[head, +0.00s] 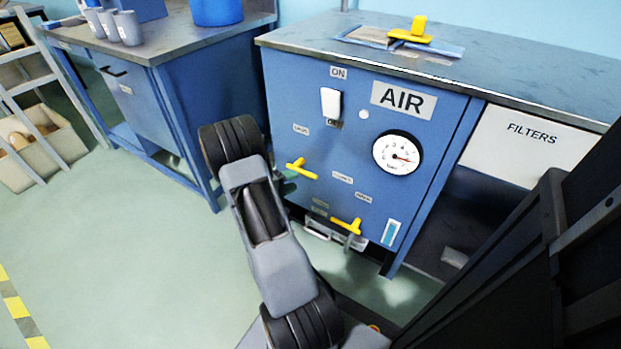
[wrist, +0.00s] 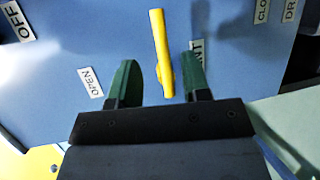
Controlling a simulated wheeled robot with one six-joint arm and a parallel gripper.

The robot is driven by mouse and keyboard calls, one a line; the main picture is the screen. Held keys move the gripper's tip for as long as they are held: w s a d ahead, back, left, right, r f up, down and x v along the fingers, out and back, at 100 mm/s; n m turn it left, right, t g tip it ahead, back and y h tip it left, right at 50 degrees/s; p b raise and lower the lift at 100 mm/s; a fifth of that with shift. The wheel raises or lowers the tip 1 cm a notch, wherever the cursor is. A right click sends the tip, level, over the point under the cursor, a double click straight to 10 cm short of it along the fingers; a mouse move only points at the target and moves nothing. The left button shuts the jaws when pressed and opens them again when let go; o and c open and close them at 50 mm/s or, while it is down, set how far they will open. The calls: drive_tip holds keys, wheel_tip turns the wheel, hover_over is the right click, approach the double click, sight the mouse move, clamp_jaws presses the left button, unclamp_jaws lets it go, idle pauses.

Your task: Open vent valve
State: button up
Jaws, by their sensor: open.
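The vent valve's yellow handle (head: 301,169) sticks out of the blue AIR panel, left of the gauge. In the wrist view the handle (wrist: 161,50) stands nearly upright in the picture. My gripper (wrist: 159,62) is open, with one green finger to each side of the handle's lower part and a visible gap on both sides. In the head view my gripper (head: 287,184) is mostly hidden by my arm, close to the panel just below the handle. An OPEN label (wrist: 90,82) is left of the fingers. A label ending in "NT" (wrist: 196,47) is partly hidden behind the right finger.
A second yellow handle (head: 346,226) sits lower right on the panel. Above are a white ON switch (head: 330,103) and a round gauge (head: 397,152). A yellow object (head: 411,35) lies on the cabinet top. A blue workbench (head: 160,105) stands left; floor in front is clear.

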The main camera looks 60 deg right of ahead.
sight(310, 175)
drive_tip(key=b+x, duration=0.1)
drive_tip(key=x, duration=0.7)
drive_tip(key=shift+s+b, duration=0.1)
drive_tip(key=shift+b, duration=0.3)
drive_tip(key=shift+c, duration=0.3)
clamp_jaws()
